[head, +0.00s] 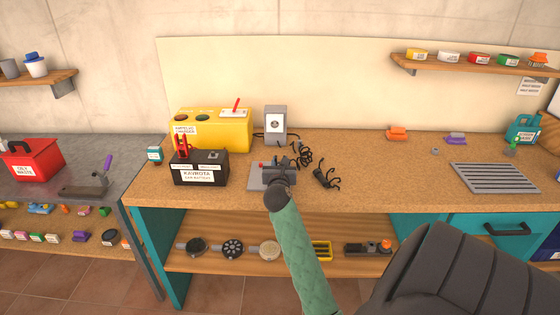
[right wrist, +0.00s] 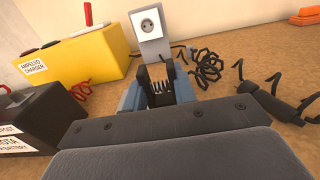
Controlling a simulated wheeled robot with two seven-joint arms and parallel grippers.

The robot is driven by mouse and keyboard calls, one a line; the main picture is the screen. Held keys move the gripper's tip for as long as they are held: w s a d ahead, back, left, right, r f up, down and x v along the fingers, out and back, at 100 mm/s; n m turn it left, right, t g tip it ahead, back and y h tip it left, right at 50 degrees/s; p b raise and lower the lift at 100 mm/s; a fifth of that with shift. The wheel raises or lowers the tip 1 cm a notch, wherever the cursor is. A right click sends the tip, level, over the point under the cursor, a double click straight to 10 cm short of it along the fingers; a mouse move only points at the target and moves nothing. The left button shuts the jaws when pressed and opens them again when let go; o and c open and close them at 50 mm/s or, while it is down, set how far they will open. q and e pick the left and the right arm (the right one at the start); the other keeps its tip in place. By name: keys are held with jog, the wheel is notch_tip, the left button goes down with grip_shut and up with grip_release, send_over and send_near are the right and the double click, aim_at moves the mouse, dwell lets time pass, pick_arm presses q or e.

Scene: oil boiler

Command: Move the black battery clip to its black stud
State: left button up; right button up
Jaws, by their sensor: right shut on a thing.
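The black battery (head: 199,172) stands on the cork bench top, left of my right gripper. A red clip (head: 181,144) sits on its left end. A small dark spot at the right of its top may be the black stud, but it is too small to be sure. My right gripper (head: 279,170) is over the bench, right of the battery. In the right wrist view its jaws are shut on the black clip (right wrist: 160,84), whose ridged dark body shows between the grey-blue fingers. My left gripper is not in view.
The yellow charger (head: 222,134) stands behind the battery. A grey socket post (head: 275,122) stands behind my gripper, with coiled black cable (head: 303,155) beside it. Another black cable piece (head: 325,178) lies to the right. The bench further right is mostly clear up to a metal grille (head: 495,178).

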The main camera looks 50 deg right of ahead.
jog(key=shift+r, duration=0.1)
dwell(0.3)
jog(key=shift+p, duration=0.6)
jog(key=shift+f+b, duration=0.5)
jog(key=shift+f, duration=0.95)
jog(key=o, duration=1.1)
